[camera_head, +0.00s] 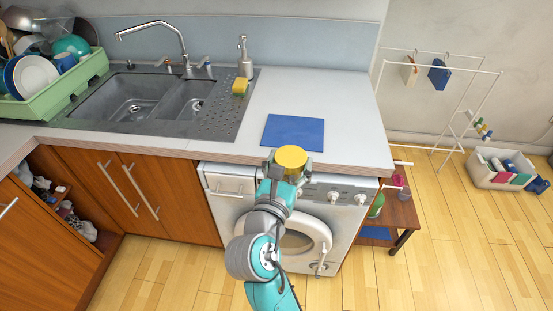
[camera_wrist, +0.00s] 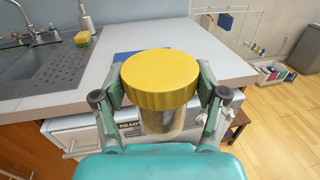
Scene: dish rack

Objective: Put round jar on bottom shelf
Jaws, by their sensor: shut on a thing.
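The round jar has a yellow lid (camera_head: 291,157) and a clear body. In the wrist view the jar (camera_wrist: 160,80) fills the middle, upright, with its body partly hidden behind my gripper. My gripper (camera_head: 287,172) is shut on the jar, with one finger on each side of it. It holds the jar in front of the counter edge, near the washing machine. A low wooden shelf unit (camera_head: 398,212) stands right of the washing machine. A green item (camera_head: 376,205) and a blue mat (camera_head: 376,233) show low in it, partly hidden.
A blue mat (camera_head: 293,132) lies on the counter (camera_head: 345,110) behind the jar. The washing machine (camera_head: 225,205) stands below. A yellow sponge (camera_head: 240,87) and a soap bottle (camera_head: 245,58) are by the sink.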

